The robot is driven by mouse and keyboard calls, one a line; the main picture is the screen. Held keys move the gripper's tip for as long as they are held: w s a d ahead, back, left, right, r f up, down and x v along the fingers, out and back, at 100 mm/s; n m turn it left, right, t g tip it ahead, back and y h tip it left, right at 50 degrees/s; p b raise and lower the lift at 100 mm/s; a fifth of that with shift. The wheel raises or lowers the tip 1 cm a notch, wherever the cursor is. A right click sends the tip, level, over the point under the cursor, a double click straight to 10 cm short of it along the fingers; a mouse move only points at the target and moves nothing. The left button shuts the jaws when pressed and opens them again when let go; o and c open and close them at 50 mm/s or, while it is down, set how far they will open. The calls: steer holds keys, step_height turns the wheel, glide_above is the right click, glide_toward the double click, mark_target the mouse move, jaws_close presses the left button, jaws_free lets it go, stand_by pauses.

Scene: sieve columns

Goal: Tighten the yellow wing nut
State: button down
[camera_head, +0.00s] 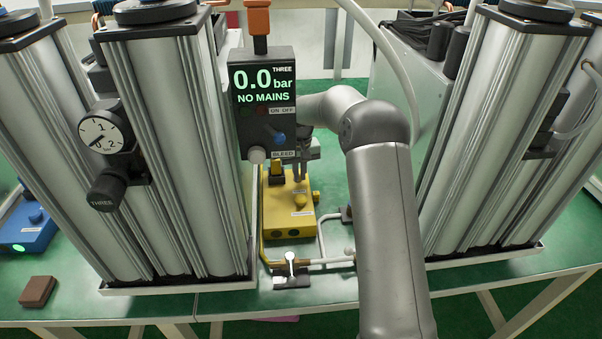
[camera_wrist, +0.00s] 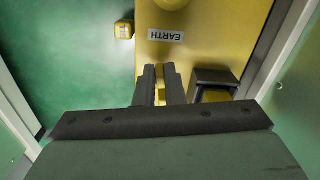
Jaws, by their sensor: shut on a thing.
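The yellow box (camera_head: 287,222) stands on the green bench between the metal columns. In the wrist view the top of the yellow box (camera_wrist: 205,50) bears an upside-down EARTH label (camera_wrist: 165,36). My gripper (camera_head: 300,179) points down over the box's top. In the wrist view my gripper (camera_wrist: 160,70) has its fingers close together, shut on a narrow yellow piece, the yellow wing nut (camera_wrist: 160,86), beside the label. The fingers hide most of the nut, so I cannot tell how tight it is.
A black-framed yellow switch (camera_wrist: 214,88) sits right beside my fingers. A display unit (camera_head: 264,98) reading 0.0 bar, NO MAINS, stands left of my arm. Metal columns (camera_head: 165,150) flank the box closely. A small valve (camera_head: 290,268) and pipes lie in front.

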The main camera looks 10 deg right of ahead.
steer(key=shift+a+m, duration=0.1)
steer(key=shift+m, duration=0.5)
steer(key=c, duration=1.5)
jaws_free()
step_height(320, 180, up, 18)
steer(key=shift+f, duration=0.25)
